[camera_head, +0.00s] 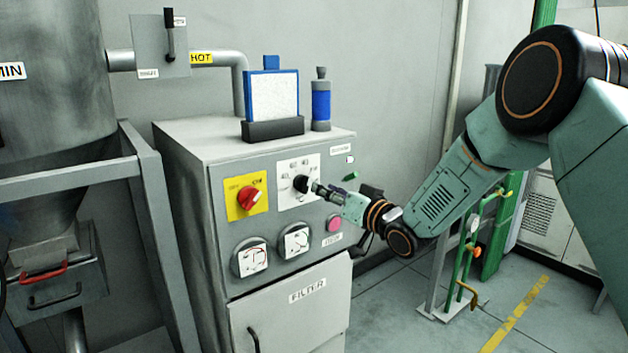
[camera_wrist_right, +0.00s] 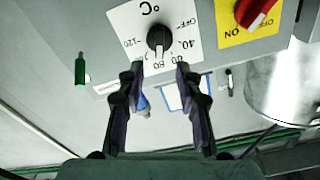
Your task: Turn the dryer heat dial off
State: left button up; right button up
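The black heat dial (camera_wrist_right: 158,38) sits on a white plate (camera_wrist_right: 122,22) marked °C, with OFF and temperature numbers around it. In the head view the dial (camera_head: 301,183) is on the front of the grey dryer cabinet (camera_head: 215,215), partly covered by my right gripper (camera_head: 312,188). In the right wrist view my right gripper (camera_wrist_right: 160,72) is open, its two fingertips apart and just short of the dial, one to each side of it. Nothing is between the fingers. My left gripper is in neither view.
A red switch (camera_head: 249,198) on a yellow plate is left of the dial. Two round gauges (camera_head: 295,242) and a pink button (camera_head: 334,223) are below.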

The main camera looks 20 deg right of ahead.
aim_at(309, 182)
jog(key=x, duration=0.5)
jog(key=shift+f, duration=0.15)
jog(key=shift+w+a, duration=0.3)
jog(key=shift+w+d, duration=0.1)
jog(key=shift+w, duration=0.05)
jog(key=shift+w, duration=0.1)
grip_shut()
